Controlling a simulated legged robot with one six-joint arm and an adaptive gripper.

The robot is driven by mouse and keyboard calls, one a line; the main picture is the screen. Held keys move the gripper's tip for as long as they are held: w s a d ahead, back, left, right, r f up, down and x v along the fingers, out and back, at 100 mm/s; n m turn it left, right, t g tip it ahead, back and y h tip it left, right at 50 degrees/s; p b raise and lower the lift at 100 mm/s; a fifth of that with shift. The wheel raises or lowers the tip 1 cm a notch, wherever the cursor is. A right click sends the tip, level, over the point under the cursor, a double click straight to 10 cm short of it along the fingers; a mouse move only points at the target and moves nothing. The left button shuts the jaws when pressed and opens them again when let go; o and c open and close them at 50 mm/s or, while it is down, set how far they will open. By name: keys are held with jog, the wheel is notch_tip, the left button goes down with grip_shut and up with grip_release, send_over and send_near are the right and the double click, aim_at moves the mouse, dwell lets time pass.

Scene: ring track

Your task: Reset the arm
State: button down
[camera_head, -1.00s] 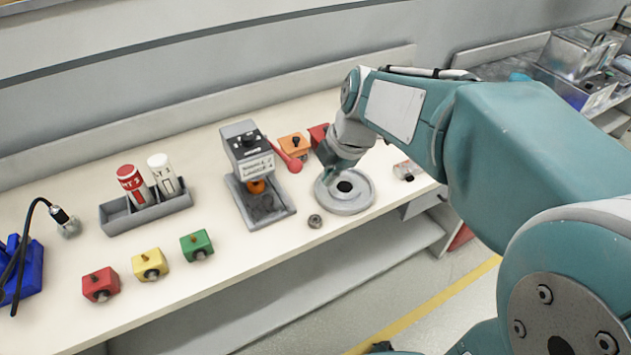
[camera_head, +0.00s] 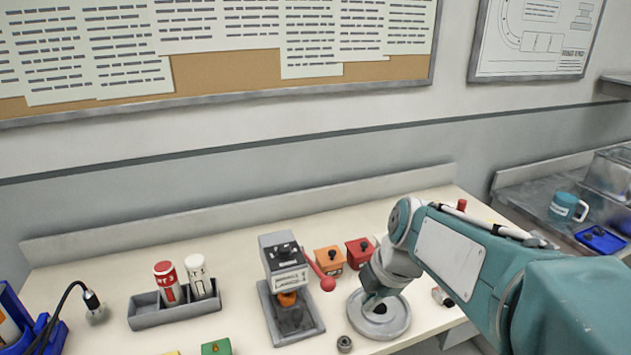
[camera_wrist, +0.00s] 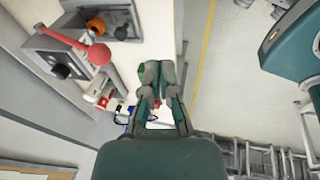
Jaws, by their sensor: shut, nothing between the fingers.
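My teal arm reaches in from the right in the head view, bent down over the bench. My gripper (camera_wrist: 160,73) shows in the wrist view with its fingers together and nothing between them. In the head view its end is low over or beside a round grey dish (camera_head: 395,324) with a dark centre. The fingertips are mostly hidden there, so I cannot tell whether they touch the dish.
A grey press with a red-knobbed lever (camera_head: 327,284) stands left of the dish. Orange (camera_head: 329,260) and red (camera_head: 360,253) blocks sit behind. A grey rack (camera_head: 150,317) holds red and white tubes. A small nut (camera_head: 344,344) lies in front. The bench's back middle is clear.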

jog(key=s+d+r+m+t+h, duration=0.1)
jog(key=s+m, duration=0.6)
jog(key=m, duration=0.3)
jog(key=s+d+r+m+t+h, duration=0.1)
jog(key=s+m+t, duration=0.1)
jog(key=s+m, duration=0.5)
jog(key=m, duration=0.3)
jog(key=shift+m, duration=0.4)
jog(key=shift+r, duration=0.1)
